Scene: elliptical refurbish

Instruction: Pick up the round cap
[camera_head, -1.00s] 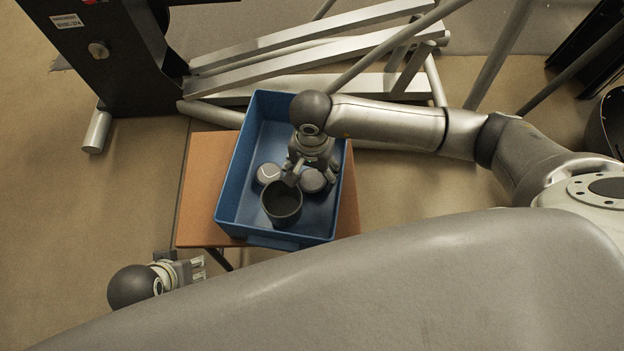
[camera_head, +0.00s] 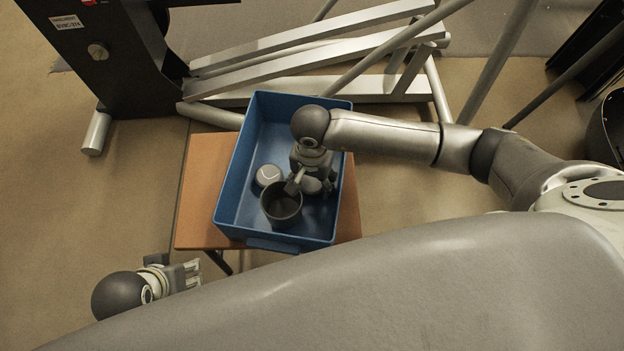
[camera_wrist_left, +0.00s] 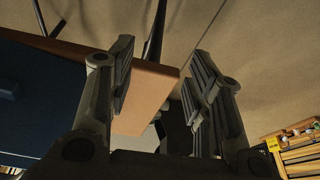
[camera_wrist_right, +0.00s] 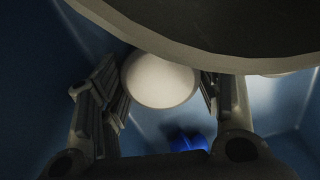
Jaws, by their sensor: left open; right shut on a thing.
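A round cap (camera_wrist_right: 160,80), pale on top, sits between the fingers of my right gripper (camera_head: 316,188) inside the blue bin. In the head view the cap (camera_head: 311,186) is partly hidden under the gripper. My right gripper (camera_wrist_right: 162,92) is shut on it, low in the bin. A second round cap (camera_head: 268,175) lies to the left on the bin floor. My left gripper (camera_head: 192,273) is open and empty, outside the table's front left; its spread fingers also show in the left wrist view (camera_wrist_left: 163,75).
The blue bin (camera_head: 232,180) stands on an orange-brown table (camera_head: 195,190). A dark open cup (camera_head: 283,206) stands close in front of the right gripper. A small blue object (camera_wrist_right: 188,141) shows in the right wrist view. Metal exercise-machine bars (camera_head: 310,45) lie behind the table.

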